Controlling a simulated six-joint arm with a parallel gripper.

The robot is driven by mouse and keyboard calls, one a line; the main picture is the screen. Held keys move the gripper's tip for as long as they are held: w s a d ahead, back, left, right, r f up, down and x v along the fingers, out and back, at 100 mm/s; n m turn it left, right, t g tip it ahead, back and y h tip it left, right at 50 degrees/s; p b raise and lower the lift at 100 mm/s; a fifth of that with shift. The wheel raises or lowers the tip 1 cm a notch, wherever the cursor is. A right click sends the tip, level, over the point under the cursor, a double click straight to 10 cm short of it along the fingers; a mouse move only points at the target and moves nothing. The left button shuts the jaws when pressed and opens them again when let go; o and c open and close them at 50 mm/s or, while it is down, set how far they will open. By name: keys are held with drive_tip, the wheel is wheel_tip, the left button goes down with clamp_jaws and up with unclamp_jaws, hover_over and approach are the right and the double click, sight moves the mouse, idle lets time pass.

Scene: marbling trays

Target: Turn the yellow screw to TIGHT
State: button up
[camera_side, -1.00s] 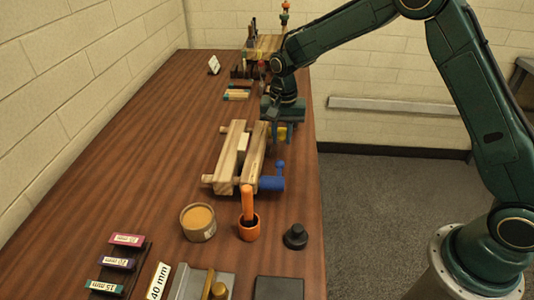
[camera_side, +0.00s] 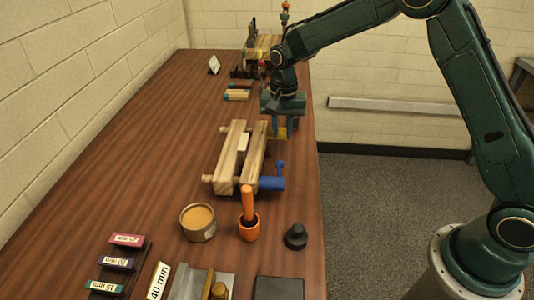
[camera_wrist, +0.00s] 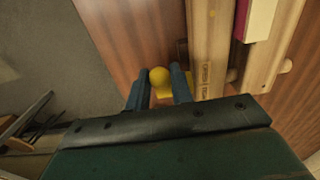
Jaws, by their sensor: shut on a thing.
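A wooden clamp (camera_side: 232,150) with two parallel jaws lies on the table, a pale block (camera_side: 243,142) between the jaws. The yellow screw (camera_side: 281,132) is at the far end of its right jaw; its ball-ended handle (camera_wrist: 159,76) shows in the wrist view. My gripper (camera_side: 281,128) points down with its fingers on either side of that handle, shut on it. The fingers partly hide the screw. A small printed label (camera_wrist: 206,78) is on the jaw beside it, too small to read surely. A blue screw (camera_side: 271,182) is at the near end.
An orange cup (camera_side: 249,231) with an orange-handled tool, a tan-filled tin (camera_side: 198,222) and a black knob (camera_side: 296,236) stand nearer. Labelled blocks (camera_side: 118,262) lie at the front left. Small items and a rack (camera_side: 262,48) stand at the back. The table's left side is clear.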

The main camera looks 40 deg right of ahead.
drive_tip(key=shift+w+d+r, duration=0.25)
drive_tip(key=shift+w+d+r, duration=0.1)
drive_tip(key=shift+d+r, duration=0.05)
idle(0.4)
drive_tip(key=o, duration=0.6)
drive_tip(key=shift+o, duration=0.2)
drive_tip(key=shift+s+a+f, duration=0.25)
drive_tip(key=shift+a+f, duration=0.05)
